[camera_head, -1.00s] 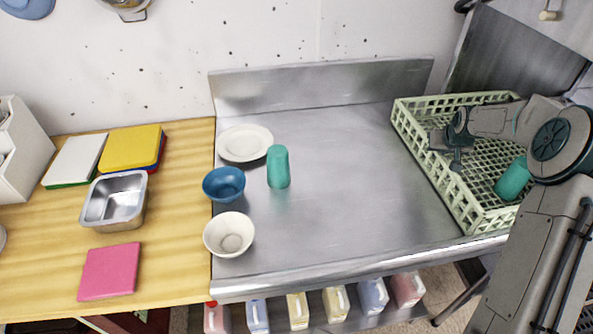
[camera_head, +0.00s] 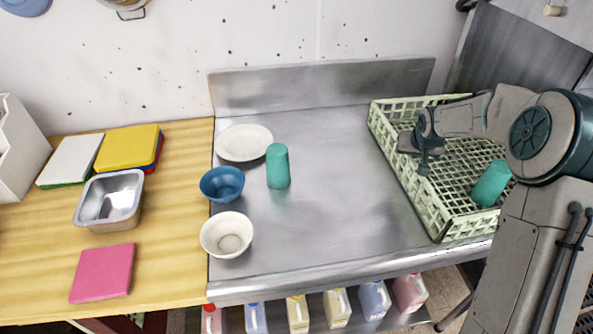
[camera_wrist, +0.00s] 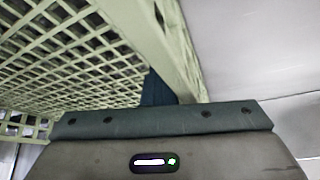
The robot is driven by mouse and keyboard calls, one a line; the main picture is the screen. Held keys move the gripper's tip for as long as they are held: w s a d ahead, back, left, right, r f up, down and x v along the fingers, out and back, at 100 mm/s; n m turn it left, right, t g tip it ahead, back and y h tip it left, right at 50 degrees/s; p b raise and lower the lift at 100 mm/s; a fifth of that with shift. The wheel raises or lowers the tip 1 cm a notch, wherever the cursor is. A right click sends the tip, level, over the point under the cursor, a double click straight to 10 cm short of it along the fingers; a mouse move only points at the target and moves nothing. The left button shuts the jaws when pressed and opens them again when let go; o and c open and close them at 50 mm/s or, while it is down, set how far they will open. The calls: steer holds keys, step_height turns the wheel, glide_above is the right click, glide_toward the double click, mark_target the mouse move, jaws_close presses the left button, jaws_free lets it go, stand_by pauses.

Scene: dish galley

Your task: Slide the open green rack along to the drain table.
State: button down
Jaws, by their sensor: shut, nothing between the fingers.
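The open green rack (camera_head: 405,185) is a pale green lattice tray at the right end of the steel drain table (camera_head: 330,215). It overlaps the table's right part, and its far right is hidden behind my arm. A teal cup (camera_head: 490,183) lies tilted inside it. My gripper (camera_head: 424,168) is shut and empty, pointing down inside the rack close to its left wall. In the wrist view, the dark fingers (camera_wrist: 157,88) sit beside the rack's wall (camera_wrist: 175,50); whether they touch it I cannot tell.
On the table's left side stand a white plate (camera_head: 243,143), a blue bowl (camera_head: 222,184), a white bowl (camera_head: 226,235) and an upright teal cup (camera_head: 278,166). Bare steel lies between them and the rack. A grey metal panel (camera_head: 510,50) rises behind the rack.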

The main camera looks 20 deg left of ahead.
steer(key=s+a, duration=0.1)
steer(key=s+a+b, duration=0.1)
steer(key=a, duration=0.1)
steer(key=s+a+b, duration=0.1)
steer(key=a, duration=0.1)
steer(key=shift+s+a+f, duration=0.1)
steer(key=shift+s+a, duration=0.05)
steer(key=shift+s, duration=0.15)
steer(key=s+a+b, duration=0.2)
steer(key=a, duration=0.2)
steer(key=s+a+b, duration=0.5)
steer(key=s+a, duration=0.1)
steer(key=a, duration=0.1)
steer(key=shift+a, duration=0.35)
steer(key=shift+s+a+b, duration=0.55)
steer(key=shift+s+a, duration=0.05)
steer(key=shift+a, duration=0.35)
steer(key=shift+s+a+b, duration=0.5)
steer(key=shift+s+a, duration=0.1)
steer(key=shift+a, duration=0.3)
steer(key=shift+w+d, duration=0.5)
steer(key=shift+d, duration=0.2)
step_height(320, 180, up, 9)
steer(key=p, duration=0.6)
steer(key=shift+d, duration=0.1)
